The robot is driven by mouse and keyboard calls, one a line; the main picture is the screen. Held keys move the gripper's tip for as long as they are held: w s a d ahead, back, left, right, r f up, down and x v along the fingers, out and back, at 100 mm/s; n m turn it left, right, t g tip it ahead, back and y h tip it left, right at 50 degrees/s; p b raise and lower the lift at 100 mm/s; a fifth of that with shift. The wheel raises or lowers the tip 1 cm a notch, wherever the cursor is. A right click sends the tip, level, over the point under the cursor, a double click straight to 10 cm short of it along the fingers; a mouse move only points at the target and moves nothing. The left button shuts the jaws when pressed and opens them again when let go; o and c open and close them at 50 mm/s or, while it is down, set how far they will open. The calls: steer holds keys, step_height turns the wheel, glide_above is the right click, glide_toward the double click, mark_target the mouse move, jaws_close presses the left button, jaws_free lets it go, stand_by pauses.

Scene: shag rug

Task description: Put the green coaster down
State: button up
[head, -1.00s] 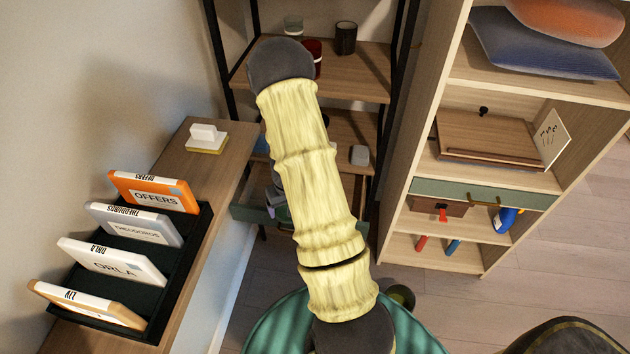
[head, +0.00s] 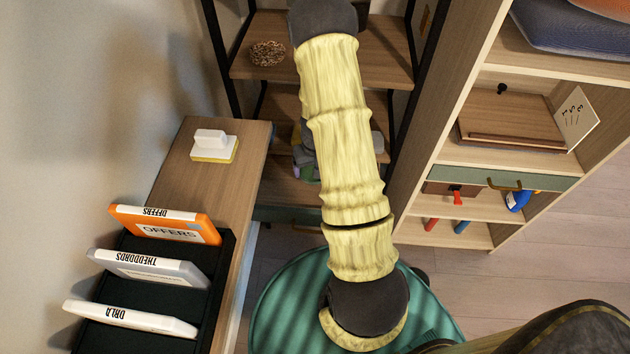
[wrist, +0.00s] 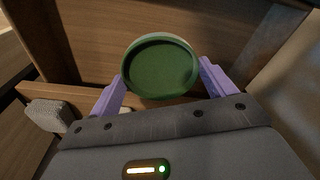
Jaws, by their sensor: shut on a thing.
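The green coaster (wrist: 160,68) is round with a raised rim. In the wrist view it sits between the two purple fingers of my gripper (wrist: 163,72), which is shut on it. Wooden boards lie beyond the coaster in that view; whether it touches any of them I cannot tell. In the head view my gripper (head: 308,170) is partly hidden behind my arm, in front of the dark-framed shelf (head: 380,65). The coaster cannot be made out clearly there.
A brown patterned round thing (head: 267,53) stands on the upper shelf. A grey block (wrist: 48,115) lies left of my gripper in the wrist view. A side table holds a white-and-yellow block (head: 213,146) and a black rack (head: 190,262) of labelled cases. A wooden bookcase (head: 470,90) stands right.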

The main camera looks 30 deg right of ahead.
steer(key=shift+s+d+r, duration=0.1)
steer(key=shift+s, duration=0.15)
steer(key=shift+s+d, duration=0.15)
steer(key=shift+d, duration=0.05)
steer(key=shift+s+d+f, duration=0.1)
steer(key=shift+d+f, duration=0.1)
steer(key=shift+f, duration=0.1)
steer(key=b, duration=0.1)
glide_above(316, 191)
steer(key=f, duration=0.5)
steer(key=shift+s+f, duration=0.15)
steer(key=shift+s, duration=0.1)
steer(key=shift+w+f, duration=0.1)
steer(key=shift+f, duration=0.1)
steer(key=shift+f+b, duration=0.45)
steer(key=shift+f, duration=1.45)
